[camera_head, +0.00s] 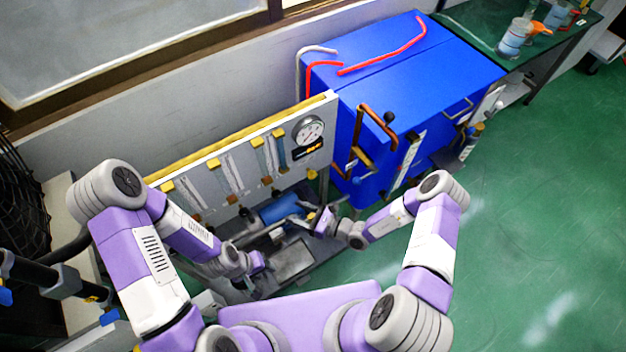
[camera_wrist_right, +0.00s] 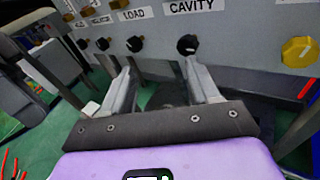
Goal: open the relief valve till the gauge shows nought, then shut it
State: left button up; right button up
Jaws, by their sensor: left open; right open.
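The round white gauge (camera_head: 308,131) sits at the upper right end of the grey panel (camera_head: 215,183); its needle is too small to read. A yellow knob (camera_wrist_right: 300,52) is on the panel, right of the CAVITY label in the right wrist view. No label naming the relief valve is readable, so I cannot tell whether this knob is it. My right gripper (camera_head: 305,214) is open and empty below the panel. In the right wrist view its fingers (camera_wrist_right: 162,78) point toward the panel, below the black LOAD knob (camera_wrist_right: 134,44) and CAVITY knob (camera_wrist_right: 187,45). My left gripper (camera_head: 252,272) is open, low and farther left.
A blue cabinet (camera_head: 420,75) with red and grey hoses on top stands right of the panel. Copper pipework (camera_head: 365,140) juts from its front. A blue cylinder (camera_head: 279,208) lies below the panel. Green floor (camera_head: 520,220) is clear at the right.

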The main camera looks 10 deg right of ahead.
aim_at(313, 178)
jog(key=w+d+f+m+t+h+b, duration=0.1)
jog(key=w+d+f+m+t+h, duration=0.2)
jog(key=w+d+m+t+h, duration=0.6)
jog(key=w, duration=0.1)
jog(key=w+a+n+g+y+b, duration=0.1)
jog(key=w, duration=0.1)
jog(key=w+g+y+b, duration=0.1)
jog(key=w, duration=0.1)
jog(key=shift+w+a+f, duration=0.1)
jog(key=shift+w+a, duration=0.1)
jog(key=shift+a, duration=0.2)
jog(key=shift+c, duration=0.2)
